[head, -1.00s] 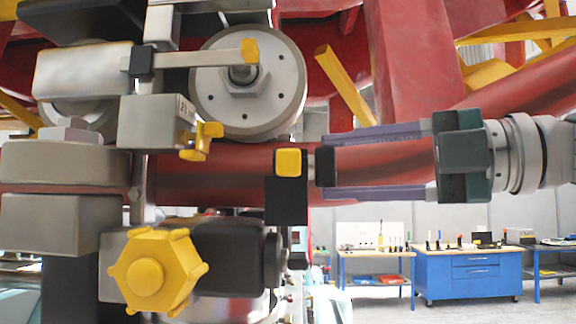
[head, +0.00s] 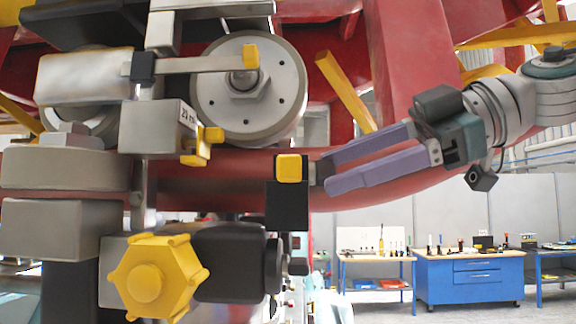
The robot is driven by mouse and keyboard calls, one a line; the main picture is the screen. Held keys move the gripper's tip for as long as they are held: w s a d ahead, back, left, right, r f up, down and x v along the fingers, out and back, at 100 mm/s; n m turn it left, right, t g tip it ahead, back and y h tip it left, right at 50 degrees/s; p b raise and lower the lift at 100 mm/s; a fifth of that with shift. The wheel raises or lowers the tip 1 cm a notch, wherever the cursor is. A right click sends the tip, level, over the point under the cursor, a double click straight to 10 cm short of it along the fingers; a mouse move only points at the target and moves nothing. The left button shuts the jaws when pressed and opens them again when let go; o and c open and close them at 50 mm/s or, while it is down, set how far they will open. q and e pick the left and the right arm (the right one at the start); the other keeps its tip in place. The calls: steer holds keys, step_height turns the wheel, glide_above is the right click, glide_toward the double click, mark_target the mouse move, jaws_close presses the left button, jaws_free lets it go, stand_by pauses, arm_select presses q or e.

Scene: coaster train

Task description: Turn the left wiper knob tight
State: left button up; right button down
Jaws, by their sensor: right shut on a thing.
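A small dark knob (head: 317,172) sticks out to the right of a black block (head: 286,205) with a yellow square cap (head: 288,168). It is mostly hidden by fingertips, and I cannot tell for sure that it is the left wiper knob. My right gripper (head: 326,173) is shut on this knob, with its purple fingers slanting down to the left from the wrist. A large yellow star-shaped knob (head: 150,280) sits at lower left. A small yellow winged knob (head: 203,147) sits on a grey box above it. My left gripper is not in view.
A round grey disc with a central nut (head: 285,100) stands above the black block. A red tube (head: 225,175) runs behind it, and a yellow bar (head: 345,92) slants above my right fingers. Blue workbenches (head: 470,278) stand far back at right.

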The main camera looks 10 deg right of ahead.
steer(key=m+g, duration=0.2)
steer(key=m, duration=0.1)
steer(key=m+g, duration=0.1)
steer(key=shift+w+m+y, duration=0.3)
steer(key=shift+m, duration=0.1)
stand_by(0.4)
steer(key=shift+c, duration=1.2)
jaws_free()
steer(key=shift+d+r, duration=0.1)
